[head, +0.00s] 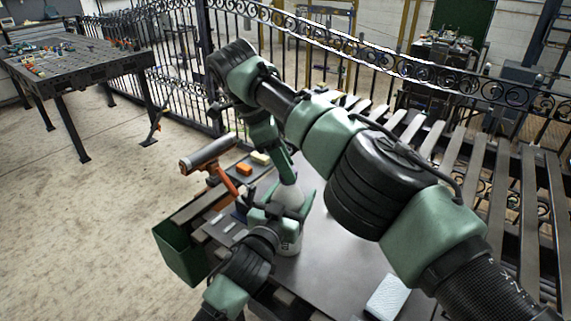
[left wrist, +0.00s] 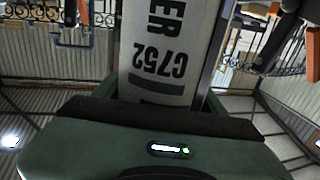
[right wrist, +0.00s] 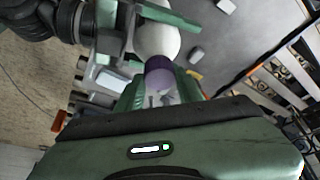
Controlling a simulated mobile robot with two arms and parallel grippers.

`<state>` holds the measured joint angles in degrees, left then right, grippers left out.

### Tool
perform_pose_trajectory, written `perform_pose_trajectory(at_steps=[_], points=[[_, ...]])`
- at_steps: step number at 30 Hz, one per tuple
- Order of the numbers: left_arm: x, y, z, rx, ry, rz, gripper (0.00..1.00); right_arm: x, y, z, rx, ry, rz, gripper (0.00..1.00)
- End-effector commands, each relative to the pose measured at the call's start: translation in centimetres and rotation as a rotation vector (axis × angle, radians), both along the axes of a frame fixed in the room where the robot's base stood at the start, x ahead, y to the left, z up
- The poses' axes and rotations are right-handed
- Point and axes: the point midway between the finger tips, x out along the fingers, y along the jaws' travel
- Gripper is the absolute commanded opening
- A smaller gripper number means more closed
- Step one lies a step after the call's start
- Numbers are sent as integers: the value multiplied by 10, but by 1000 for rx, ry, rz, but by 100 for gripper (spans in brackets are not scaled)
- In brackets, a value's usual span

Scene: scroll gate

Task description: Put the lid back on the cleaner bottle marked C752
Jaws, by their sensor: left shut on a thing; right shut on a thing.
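The white cleaner bottle (head: 292,200) stands upright on the dark worktop, its base showing below my left gripper (head: 272,212). My left gripper is shut around it. In the left wrist view the bottle (left wrist: 160,55) fills the space ahead of the gripper and its label reads C752, upside down. My right gripper (head: 287,178) points down from above at the bottle's top and is shut on the lid. In the right wrist view the purple lid (right wrist: 158,72) lines up with the white bottle (right wrist: 157,40). I cannot tell whether the lid touches or sits on the neck.
A green bin (head: 180,252) hangs at the left edge. A pale sponge-like block (head: 388,297) lies front right. Metal slats (head: 500,190) run along the right.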

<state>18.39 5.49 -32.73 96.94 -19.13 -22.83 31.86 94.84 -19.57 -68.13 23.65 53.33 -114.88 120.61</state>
Motion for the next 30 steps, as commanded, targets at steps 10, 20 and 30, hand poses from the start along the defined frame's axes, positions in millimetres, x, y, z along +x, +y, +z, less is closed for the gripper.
perform_pose_trajectory(at_steps=[10, 20, 30], points=[[-1, -3, -1, -1, 1, -5, 0, 1, 0, 0, 1, -4, -6, 45], [-1, -1, -1, -1, 2, -2, 0, 0, -1, 0, 0, 0, -5, 55], [0, -1, -1, -1, 1, -1, 0, 9, -19, 15, 77, 133, 314, 55]])
